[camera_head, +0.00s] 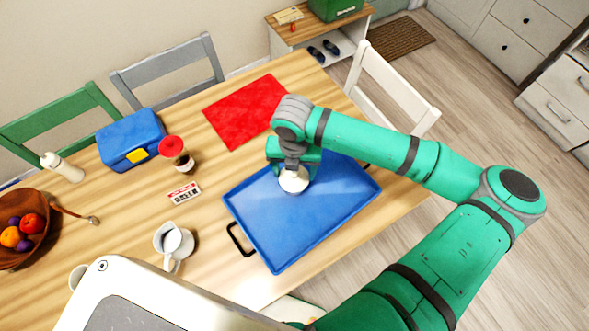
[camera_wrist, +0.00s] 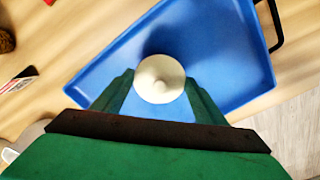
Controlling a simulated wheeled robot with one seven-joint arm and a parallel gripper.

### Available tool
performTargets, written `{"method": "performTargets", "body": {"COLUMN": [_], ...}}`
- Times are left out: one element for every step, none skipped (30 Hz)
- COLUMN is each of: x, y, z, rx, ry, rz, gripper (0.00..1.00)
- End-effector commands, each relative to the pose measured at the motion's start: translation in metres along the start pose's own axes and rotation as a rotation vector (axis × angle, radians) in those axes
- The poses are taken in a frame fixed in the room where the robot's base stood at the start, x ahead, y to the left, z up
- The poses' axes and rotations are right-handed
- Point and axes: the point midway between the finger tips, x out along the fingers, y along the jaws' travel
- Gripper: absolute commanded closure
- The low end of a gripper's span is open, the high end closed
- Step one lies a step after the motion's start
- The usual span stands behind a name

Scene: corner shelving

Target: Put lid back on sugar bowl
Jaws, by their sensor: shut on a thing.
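A round white lid (camera_wrist: 160,80) with a small knob sits between the two fingers of my gripper (camera_wrist: 158,92) in the wrist view. My gripper is shut on it. In the head view, my gripper (camera_head: 293,165) points down over the blue tray, and the white round lid (camera_head: 293,181) shows at its tip. I cannot tell whether the sugar bowl is beneath the lid or how high the lid is above the tray. No separate sugar bowl can be made out for certain.
The blue tray (camera_head: 285,228) has black handles and looks otherwise empty. A red mat (camera_head: 245,110) lies behind.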

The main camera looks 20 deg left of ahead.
Motion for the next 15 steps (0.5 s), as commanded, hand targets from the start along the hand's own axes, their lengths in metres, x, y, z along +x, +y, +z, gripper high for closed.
{"method": "performTargets", "body": {"x": [-0.0001, -0.0001, -0.0001, -0.0001, -0.0001, -0.0001, -0.0001, -0.0001, -0.0001, -0.0001, -0.0001, -0.0001, -0.0001, 0.0000, 0.0000], "y": [-0.0001, -0.0002, -0.0002, -0.0003, -0.0003, -0.0004, -0.0004, -0.0004, -0.0004, -0.0004, -0.0004, -0.0004, -0.0004, -0.0004, -0.0004], "z": [0.0002, 0.0002, 0.0001, 0.0001, 0.0001, 0.0001, 0.0001, 0.0001, 0.0001, 0.0000, 0.0000, 0.0000, 0.0000, 0.0000, 0.0000], "rx": [0.000, 0.000, 0.000, 0.001, 0.001, 0.001, 0.001, 0.001, 0.001, 0.001, 0.001, 0.001, 0.001, 0.001, 0.001], "ry": [0.000, 0.000, 0.000, 0.000, 0.000, 0.000, 0.000, 0.000, 0.000, 0.000, 0.000, 0.000, 0.000, 0.000, 0.000], "rz": [0.000, 0.000, 0.000, 0.000, 0.000, 0.000, 0.000, 0.000, 0.000, 0.000, 0.000, 0.000, 0.000, 0.000, 0.000], "gripper": [0.56, 0.56, 0.56, 0.56, 0.56, 0.56, 0.30, 0.22, 0.13, 0.12, 0.12, 0.12, 0.12, 0.12, 0.12]}}
